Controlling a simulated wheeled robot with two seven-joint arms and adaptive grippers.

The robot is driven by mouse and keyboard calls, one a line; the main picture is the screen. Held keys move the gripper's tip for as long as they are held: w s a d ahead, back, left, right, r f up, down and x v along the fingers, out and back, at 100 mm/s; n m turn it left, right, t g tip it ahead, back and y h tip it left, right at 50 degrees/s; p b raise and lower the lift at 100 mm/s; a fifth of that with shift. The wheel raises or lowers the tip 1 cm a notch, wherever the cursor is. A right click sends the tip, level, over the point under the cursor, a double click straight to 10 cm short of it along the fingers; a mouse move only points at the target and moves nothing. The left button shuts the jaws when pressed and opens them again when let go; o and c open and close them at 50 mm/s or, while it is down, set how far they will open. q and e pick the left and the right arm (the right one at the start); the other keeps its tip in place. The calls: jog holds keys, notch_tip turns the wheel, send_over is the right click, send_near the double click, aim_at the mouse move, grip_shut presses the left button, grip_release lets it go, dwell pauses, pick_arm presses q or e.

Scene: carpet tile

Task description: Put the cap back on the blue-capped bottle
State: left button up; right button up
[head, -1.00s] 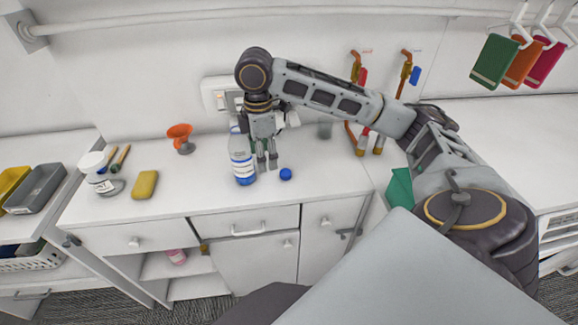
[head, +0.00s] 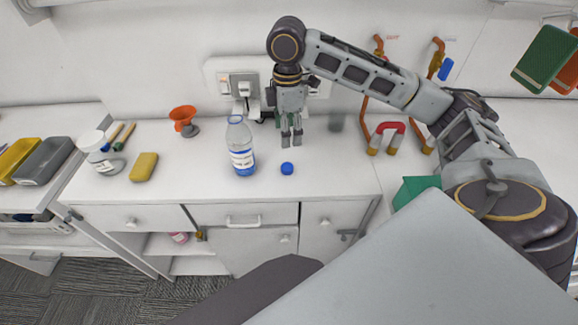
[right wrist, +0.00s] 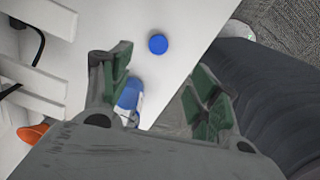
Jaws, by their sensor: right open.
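The uncapped bottle (head: 241,158), clear with a blue and white label, stands upright on the white counter. The blue cap (head: 287,168) lies on the counter to its right, apart from it. My right gripper (head: 291,141) points down, open and empty, to the right of the bottle and behind the cap in the head view. In the right wrist view, the cap (right wrist: 158,44) shows beyond the open fingers (right wrist: 160,75), and the bottle (right wrist: 129,97) is partly hidden behind one finger and the gripper body. My left gripper is not in view.
An orange funnel (head: 183,119), a yellow sponge (head: 144,167) and a white-lidded jar (head: 95,145) stand to the left. A red-handled magnet-like object (head: 388,137) and pipes are at the back right. The counter around the cap is clear; its front edge is close.

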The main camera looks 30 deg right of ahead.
send_over(288, 167)
notch_tip(288, 167, down, 7)
jog(key=shift+d+f, duration=0.1)
jog(key=shift+f, duration=0.75)
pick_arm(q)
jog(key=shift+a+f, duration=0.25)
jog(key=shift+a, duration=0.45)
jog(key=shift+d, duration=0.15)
